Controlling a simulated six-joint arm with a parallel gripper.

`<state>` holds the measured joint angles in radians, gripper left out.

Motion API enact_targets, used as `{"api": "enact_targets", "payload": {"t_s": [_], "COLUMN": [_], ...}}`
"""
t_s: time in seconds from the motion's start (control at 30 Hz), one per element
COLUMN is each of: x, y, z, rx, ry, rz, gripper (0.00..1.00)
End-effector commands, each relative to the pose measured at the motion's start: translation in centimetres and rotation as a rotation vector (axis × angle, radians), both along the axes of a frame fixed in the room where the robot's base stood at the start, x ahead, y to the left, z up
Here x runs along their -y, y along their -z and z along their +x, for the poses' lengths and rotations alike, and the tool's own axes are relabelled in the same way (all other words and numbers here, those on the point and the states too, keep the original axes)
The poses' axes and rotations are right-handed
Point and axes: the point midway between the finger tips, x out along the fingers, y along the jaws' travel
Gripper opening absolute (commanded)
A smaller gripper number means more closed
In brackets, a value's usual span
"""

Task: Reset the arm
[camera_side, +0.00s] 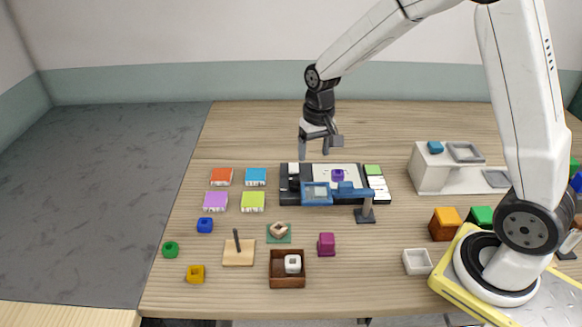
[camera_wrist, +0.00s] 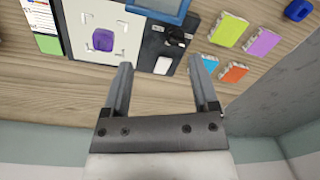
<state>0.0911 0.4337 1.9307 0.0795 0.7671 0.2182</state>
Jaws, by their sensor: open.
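My gripper (camera_side: 314,154) hangs in the air above the far part of the wooden table, just behind a black-and-white board (camera_side: 285,198). Its two fingers are apart with nothing between them. In the wrist view my gripper (camera_wrist: 161,62) also shows open and empty, with bare wood and the board's edge beyond the fingertips. A purple piece (camera_side: 337,175) sits on the white part of the board, apart from the fingers; it also shows in the wrist view (camera_wrist: 103,40).
A blue-framed piece on a stand (camera_side: 366,215) reaches over the board's front. Coloured tiles (camera_side: 215,202) lie left of it. A brown box (camera_side: 287,283), a peg base (camera_side: 239,258) and small blocks stand in front. A white stand (camera_side: 432,177) is at right. The table's back strip is clear.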

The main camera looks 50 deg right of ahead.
Motion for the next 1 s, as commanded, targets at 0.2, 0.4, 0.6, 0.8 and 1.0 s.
{"api": "enact_targets", "payload": {"t_s": [0.2, 0.4, 0.6, 0.8, 1.0], "x": [-1.2, -2.1, -2.7, -2.9, -2.9], "y": [-0.5, -0.5, -0.2, 0.0, 0.1], "z": [-4.7, -9.0, -12.5, -13.9, -14.0], "rx": [0.077, 0.147, 0.201, 0.222, 0.223], "ry": [-0.122, -0.234, -0.321, -0.357, -0.36], "rz": [-0.036, -0.066, -0.089, -0.099, -0.099], "gripper": [0.76, 0.76, 0.76, 0.76, 0.76]}}
